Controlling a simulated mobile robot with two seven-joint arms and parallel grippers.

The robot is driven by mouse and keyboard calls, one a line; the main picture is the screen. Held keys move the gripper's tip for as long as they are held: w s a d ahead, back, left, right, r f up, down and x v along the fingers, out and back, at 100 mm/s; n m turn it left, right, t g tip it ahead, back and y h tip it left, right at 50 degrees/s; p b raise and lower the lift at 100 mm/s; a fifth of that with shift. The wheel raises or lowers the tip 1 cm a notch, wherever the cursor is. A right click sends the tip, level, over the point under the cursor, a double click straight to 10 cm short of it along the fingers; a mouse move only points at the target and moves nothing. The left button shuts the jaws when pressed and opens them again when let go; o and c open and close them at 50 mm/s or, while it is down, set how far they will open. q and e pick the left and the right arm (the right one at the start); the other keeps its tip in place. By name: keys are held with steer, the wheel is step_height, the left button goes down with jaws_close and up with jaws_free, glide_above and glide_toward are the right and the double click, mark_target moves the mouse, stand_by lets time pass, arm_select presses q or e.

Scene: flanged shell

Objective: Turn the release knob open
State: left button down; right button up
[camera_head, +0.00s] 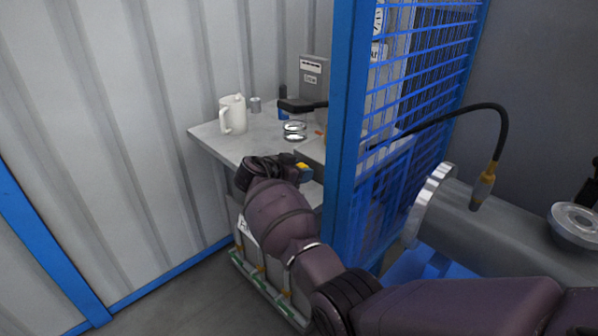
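One arm of mine comes in from the lower right and reaches up and left past the blue mesh frame. I take it as my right arm. Its dark gripper (272,171) is over the near edge of the pale bench (213,137), seen from behind, so its fingers are hidden. A small yellow and blue piece (304,168) shows just right of it; I cannot tell whether they touch. I cannot make out the release knob for certain. A grey flanged shell (507,226) lies at the right, with a round metal fitting (576,222) on top. My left gripper is not in view.
A blue post (349,120) and mesh panel (425,80) stand close right of my gripper. On the bench are a white jug (232,115), a glass dish (294,131) and a grey device (312,80). A black cable (480,107) runs to the shell. Floor at lower left is clear.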

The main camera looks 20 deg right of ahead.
steer(key=shift+w+n+g+h+b, duration=0.1)
steer(key=shift+n+g+h+b, duration=0.3)
steer(key=shift+n+g, duration=0.95)
steer(key=shift+n+t, duration=0.25)
steer(key=shift+n, duration=0.1)
steer(key=o, duration=0.9)
steer(key=shift+a, duration=0.1)
steer(key=v, duration=1)
steer(key=shift+a+p, duration=0.35)
steer(key=shift+p, duration=0.05)
